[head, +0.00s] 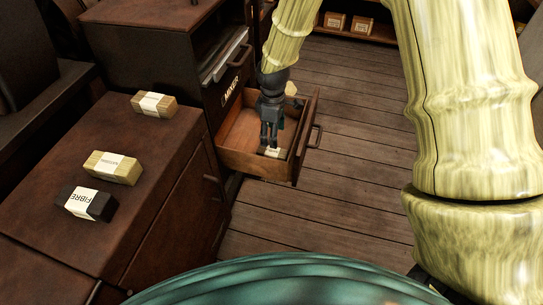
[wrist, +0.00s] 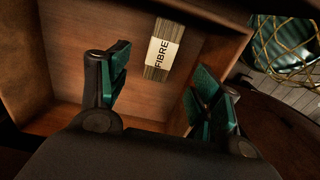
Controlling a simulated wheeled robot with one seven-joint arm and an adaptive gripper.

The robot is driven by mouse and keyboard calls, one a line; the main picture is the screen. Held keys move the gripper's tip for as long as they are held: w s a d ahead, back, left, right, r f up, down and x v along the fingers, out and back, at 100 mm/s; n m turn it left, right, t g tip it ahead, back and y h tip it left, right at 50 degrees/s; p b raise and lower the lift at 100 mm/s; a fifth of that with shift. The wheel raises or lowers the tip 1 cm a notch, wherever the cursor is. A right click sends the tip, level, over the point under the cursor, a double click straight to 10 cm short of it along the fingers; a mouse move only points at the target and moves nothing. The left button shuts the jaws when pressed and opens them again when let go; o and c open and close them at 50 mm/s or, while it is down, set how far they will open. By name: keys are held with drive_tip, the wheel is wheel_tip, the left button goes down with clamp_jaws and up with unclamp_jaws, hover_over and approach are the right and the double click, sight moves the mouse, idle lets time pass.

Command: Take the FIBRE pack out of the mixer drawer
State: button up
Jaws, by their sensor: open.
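The mixer drawer (head: 247,166) is pulled open below a label reading MIXER (head: 231,91). In the wrist view its wooden floor and walls (wrist: 60,60) surround a FIBRE pack (wrist: 163,50). That pack is a tan block with a white label and lies on the drawer floor. In the head view it (head: 272,153) shows partly below my gripper. My gripper (head: 271,145) points down into the drawer, fingers apart. In the wrist view the pack is ahead of the gap between the fingers (wrist: 156,98), apart from both.
Several packs lie on the counter (head: 150,195) at left: a dark one labelled FIBRE (head: 87,204), a tan one (head: 113,168) and another (head: 154,104). The drawer front (head: 304,145) and its side walls stand around my gripper. Wooden floor (head: 350,130) is open to the right.

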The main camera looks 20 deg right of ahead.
sight(272, 151)
drive_tip(key=shift+f, duration=4.95)
drive_tip(key=shift+s+a, duration=0.1)
drive_tip(key=shift+c, duration=0.3)
drive_tip(key=c, duration=1.1)
drive_tip(key=shift+o, duration=0.2)
